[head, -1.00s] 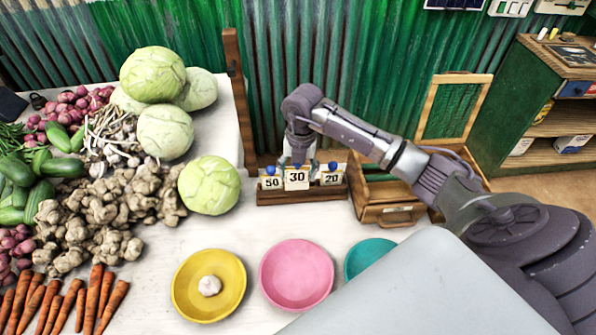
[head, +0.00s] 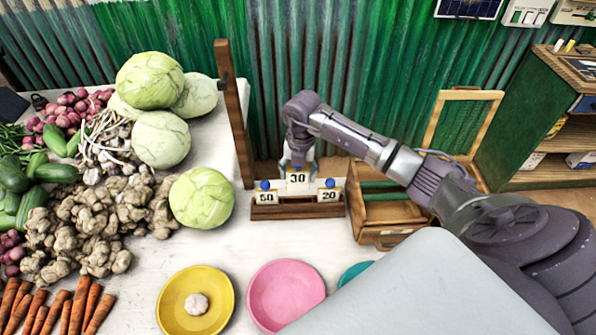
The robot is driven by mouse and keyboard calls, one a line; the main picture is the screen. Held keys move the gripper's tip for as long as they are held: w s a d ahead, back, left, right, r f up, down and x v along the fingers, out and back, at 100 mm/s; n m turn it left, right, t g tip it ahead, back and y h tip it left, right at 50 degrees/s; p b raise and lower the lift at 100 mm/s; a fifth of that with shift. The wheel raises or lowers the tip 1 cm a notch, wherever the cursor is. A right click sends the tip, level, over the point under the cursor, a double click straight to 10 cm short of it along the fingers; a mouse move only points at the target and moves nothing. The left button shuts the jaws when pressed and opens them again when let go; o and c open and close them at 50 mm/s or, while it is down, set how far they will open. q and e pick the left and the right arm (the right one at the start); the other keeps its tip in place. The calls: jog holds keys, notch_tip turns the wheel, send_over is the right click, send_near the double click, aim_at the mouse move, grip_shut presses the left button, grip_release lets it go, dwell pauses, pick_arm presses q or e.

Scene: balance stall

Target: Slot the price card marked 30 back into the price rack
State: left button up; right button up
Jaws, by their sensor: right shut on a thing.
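The price card marked 30 (head: 298,178) is upright, its face toward me, with a blue knob at its top. My right gripper (head: 298,164) comes down from above and is shut on it. The wooden price rack (head: 297,211) stands on the white table. The card marked 50 (head: 266,198) is at its left and the card marked 20 (head: 329,195) at its right. The 30 card shows between them and higher in the picture, with its lower edge in sight, apart from the rack's front rail. Whether it is above or behind the rack I cannot tell. My left gripper is not in view.
A wooden case (head: 388,215) with a raised lid stands right of the rack. A wooden post (head: 233,110) and a cabbage (head: 201,197) are to its left. A yellow bowl (head: 172,292) holding garlic, a pink bowl (head: 287,295) and a teal bowl (head: 352,271) lie in front.

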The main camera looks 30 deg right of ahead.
aim_at(298, 190)
jog(key=shift+f+b, duration=0.6)
jog(key=shift+f, duration=0.35)
jog(key=shift+f+b, duration=0.55)
jog(key=shift+f, duration=0.15)
jog(key=shift+f, duration=0.2)
jog(key=shift+f+b, duration=1.05)
jog(key=shift+f, duration=0.3)
jog(key=shift+r, duration=0.1)
